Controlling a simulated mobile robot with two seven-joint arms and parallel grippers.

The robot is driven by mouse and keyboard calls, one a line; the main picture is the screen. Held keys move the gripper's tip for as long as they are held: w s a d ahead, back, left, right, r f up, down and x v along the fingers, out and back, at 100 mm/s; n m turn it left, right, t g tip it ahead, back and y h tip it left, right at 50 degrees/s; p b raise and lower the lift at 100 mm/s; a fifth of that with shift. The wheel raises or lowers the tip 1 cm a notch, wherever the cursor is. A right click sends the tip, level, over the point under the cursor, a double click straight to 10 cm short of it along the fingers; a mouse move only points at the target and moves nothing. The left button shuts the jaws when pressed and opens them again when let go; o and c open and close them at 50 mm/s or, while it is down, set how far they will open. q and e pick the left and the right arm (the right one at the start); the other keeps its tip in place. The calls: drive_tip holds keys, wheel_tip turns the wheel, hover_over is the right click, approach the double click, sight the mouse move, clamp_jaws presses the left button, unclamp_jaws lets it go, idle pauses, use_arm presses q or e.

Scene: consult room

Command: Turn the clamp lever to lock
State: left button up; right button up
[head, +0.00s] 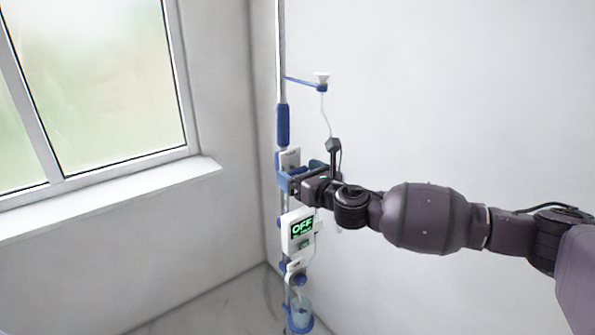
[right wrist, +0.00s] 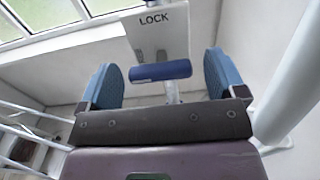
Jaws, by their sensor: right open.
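The clamp lever (right wrist: 160,71) is a short blue bar on a pale stem, lying roughly level in the right wrist view. A white plate (right wrist: 158,38) marked LOCK stands just behind and above it. My right gripper (right wrist: 163,80) is open, with one blue finger pad on each side of the lever. I see gaps between the lever and both pads. In the head view my right gripper (head: 284,180) is at the pole, beside the white plate (head: 290,158), and it largely hides the lever. My left gripper is not in view.
An upright pole (head: 281,50) carries a blue sleeve (head: 283,125), a side arm with a white funnel (head: 321,78), and a white box (head: 299,230) reading OFF. A blue-rimmed container (head: 300,316) hangs low. A windowsill (head: 110,190) is left; the wall is behind.

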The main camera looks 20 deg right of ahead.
drive_tip(key=shift+w+a, duration=0.2)
drive_tip(key=shift+w, duration=0.25)
drive_tip(key=c, duration=0.9)
